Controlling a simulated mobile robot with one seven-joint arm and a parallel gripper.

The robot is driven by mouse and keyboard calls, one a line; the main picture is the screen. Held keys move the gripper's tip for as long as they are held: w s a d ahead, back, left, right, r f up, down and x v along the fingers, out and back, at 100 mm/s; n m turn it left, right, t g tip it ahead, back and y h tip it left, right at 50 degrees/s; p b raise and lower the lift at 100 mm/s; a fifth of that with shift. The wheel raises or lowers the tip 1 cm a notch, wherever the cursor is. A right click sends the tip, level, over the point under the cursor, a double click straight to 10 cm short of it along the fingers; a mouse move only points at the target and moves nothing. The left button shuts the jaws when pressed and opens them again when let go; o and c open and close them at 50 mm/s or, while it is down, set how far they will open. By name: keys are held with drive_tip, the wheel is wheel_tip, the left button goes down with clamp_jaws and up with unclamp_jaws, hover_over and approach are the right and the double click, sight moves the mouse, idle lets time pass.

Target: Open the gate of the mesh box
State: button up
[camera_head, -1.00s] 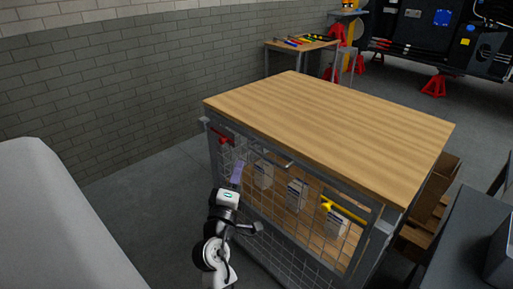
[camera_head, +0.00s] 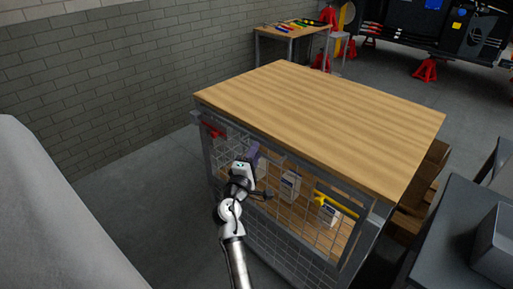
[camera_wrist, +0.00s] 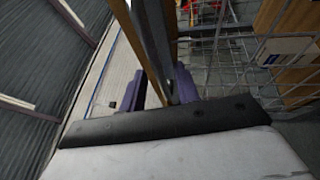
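The mesh box (camera_head: 358,262) stands under a wooden top, with a grey frame and wire mesh on its front. In the head view, my gripper (camera_head: 253,152) is at the upper part of the mesh front (camera_head: 316,238), left of its middle, just below the top. My arm hides part of the front there, so the gate's edge and any latch are hard to make out. In the wrist view, the purple fingers (camera_wrist: 168,92) lie on both sides of a bar (camera_wrist: 158,45). I cannot tell whether they press on it.
White boxes (camera_head: 290,186) and a yellow tool (camera_head: 335,204) show behind the mesh. The wooden top (camera_head: 320,115) overhangs close above my gripper. A dark cabinet (camera_head: 450,235) stands at right. The floor (camera_head: 135,195) left of the box is clear.

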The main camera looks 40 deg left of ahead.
drive_tip(key=shift+x, duration=0.9)
drive_tip(key=shift+c, duration=0.3)
clamp_jaws()
